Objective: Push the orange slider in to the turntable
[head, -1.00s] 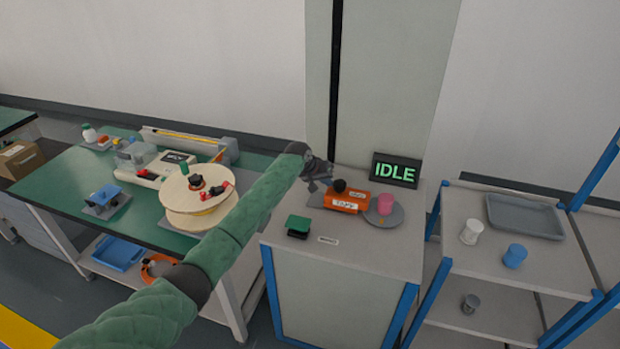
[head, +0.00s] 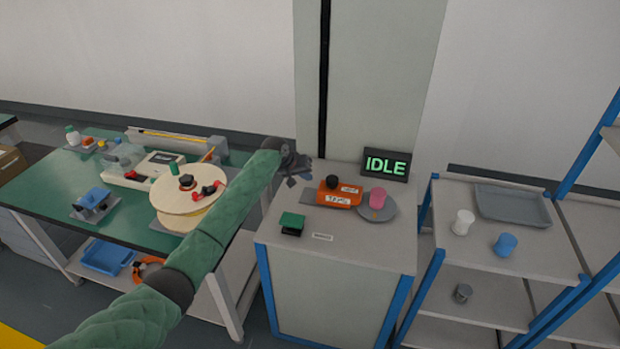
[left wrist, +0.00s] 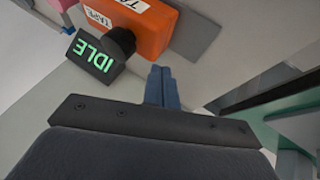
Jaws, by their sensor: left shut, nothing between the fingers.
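The orange slider (head: 345,196) is a block with white labels and a black knob (head: 332,182) on top. It sits on a grey track (head: 308,195) on the light cabinet. Its right end is beside the round grey turntable (head: 388,212), which bears a pink cup (head: 377,198). My left gripper (head: 299,177) is just left of and behind the slider, apart from it. In the left wrist view the shut, empty fingers (left wrist: 161,87) point toward the orange slider (left wrist: 150,25) and its black knob (left wrist: 121,40). My right gripper is not in view.
An IDLE display (head: 386,164) stands behind the turntable. A green-topped black block (head: 291,224) sits at the cabinet's front left. A green bench (head: 60,190) with a wooden spool is left. A shelf with a white cup (head: 462,222), blue cup (head: 505,244) and grey tray (head: 512,205) is right.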

